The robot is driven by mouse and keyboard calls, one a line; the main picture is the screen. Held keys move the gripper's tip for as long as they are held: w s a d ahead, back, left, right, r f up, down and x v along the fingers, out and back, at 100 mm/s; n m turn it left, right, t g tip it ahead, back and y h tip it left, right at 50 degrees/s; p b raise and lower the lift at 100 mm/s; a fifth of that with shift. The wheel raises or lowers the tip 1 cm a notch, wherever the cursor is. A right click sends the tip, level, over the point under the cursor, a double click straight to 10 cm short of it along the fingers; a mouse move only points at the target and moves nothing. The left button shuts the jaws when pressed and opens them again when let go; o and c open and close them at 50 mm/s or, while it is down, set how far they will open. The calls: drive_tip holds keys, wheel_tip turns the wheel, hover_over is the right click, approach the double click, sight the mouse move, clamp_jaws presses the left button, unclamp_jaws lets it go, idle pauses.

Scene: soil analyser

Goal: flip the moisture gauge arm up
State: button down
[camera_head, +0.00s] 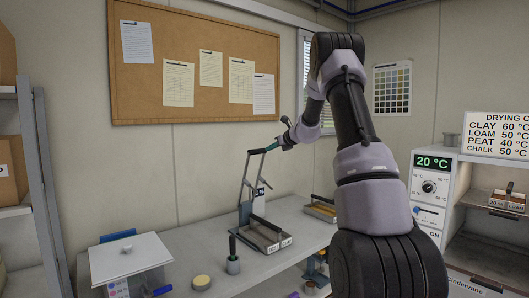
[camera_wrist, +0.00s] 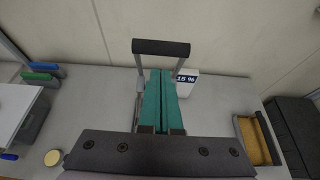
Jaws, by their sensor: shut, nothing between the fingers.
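The moisture gauge arm (camera_head: 246,178) is a pair of grey bars joined by a dark crossbar. It stands raised and nearly upright over the bench, leaning slightly. In the wrist view the crossbar (camera_wrist: 160,47) lies just beyond my fingertips. The white gauge display (camera_wrist: 187,80) reads 15 % and sits right of the fingers; it is partly hidden in the head view. My gripper (camera_head: 272,148) is at the crossbar's height, close to it. Its teal fingers (camera_wrist: 160,76) are shut and empty between the grey bars. I cannot tell whether they touch the arm.
A labelled soil tray (camera_head: 266,248) lies at the gauge's foot, and another tray (camera_head: 320,213) lies behind to the right. The drying oven (camera_head: 429,190) is right of my arm.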

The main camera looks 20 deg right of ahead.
drive_tip(key=r+v, duration=0.1)
drive_tip(key=v, duration=0.5)
drive_tip(key=shift+r, duration=0.25)
drive_tip(key=shift+s, duration=0.1)
